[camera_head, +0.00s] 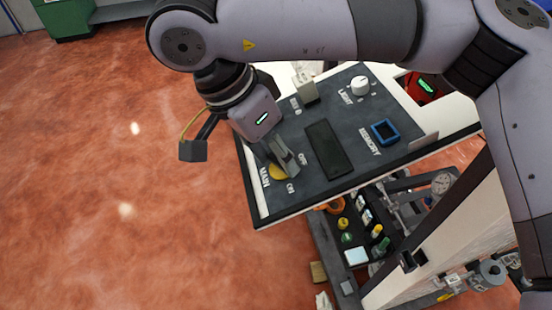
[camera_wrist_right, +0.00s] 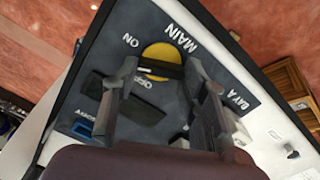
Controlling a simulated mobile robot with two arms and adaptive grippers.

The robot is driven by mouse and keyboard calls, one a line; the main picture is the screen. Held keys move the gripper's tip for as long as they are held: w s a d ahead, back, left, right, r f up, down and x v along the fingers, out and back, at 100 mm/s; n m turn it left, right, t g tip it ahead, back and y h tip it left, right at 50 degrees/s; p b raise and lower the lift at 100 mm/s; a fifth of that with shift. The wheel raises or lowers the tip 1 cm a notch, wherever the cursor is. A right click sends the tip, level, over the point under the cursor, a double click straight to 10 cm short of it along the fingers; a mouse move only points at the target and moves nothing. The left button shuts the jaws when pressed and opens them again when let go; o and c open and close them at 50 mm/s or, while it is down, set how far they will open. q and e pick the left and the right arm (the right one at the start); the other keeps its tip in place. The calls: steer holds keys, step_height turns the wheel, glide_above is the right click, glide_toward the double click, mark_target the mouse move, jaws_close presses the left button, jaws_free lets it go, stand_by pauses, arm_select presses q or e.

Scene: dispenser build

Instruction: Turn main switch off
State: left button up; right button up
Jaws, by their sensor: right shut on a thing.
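The main switch (camera_head: 278,173) has a yellow round plate and sits near the left edge of the dark control panel (camera_head: 300,200), beside the labels MAIN, ON and OFF. In the right wrist view the yellow plate (camera_wrist_right: 163,55) shows with a dark handle across it, between the fingers. My right gripper (camera_head: 284,163) reaches down onto the switch and is shut on its handle; it also shows in the wrist view (camera_wrist_right: 162,70). The fingers partly hide the handle, so I cannot tell its exact setting. My left gripper is not in view.
The panel also bears a black rectangular plate (camera_head: 328,148), a white LIGHT knob (camera_head: 360,86) and a blue MEMORY frame (camera_head: 384,132). A shelf with small parts (camera_head: 350,232) lies below the panel. The red-brown floor (camera_head: 110,180) at the left is clear.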

steer(key=n, duration=0.3)
steer(key=shift+b, duration=0.3)
steer(key=n, duration=0.2)
steer(key=shift+a+n, duration=0.1)
steer(key=shift+n, duration=0.3)
steer(key=n, duration=0.3)
steer(key=shift+w, duration=0.1)
steer(key=shift+a+n, duration=0.1)
steer(key=shift+n, duration=1.9)
steer(key=o, duration=1.2)
steer(key=shift+c, duration=0.2)
steer(key=v, duration=1.2)
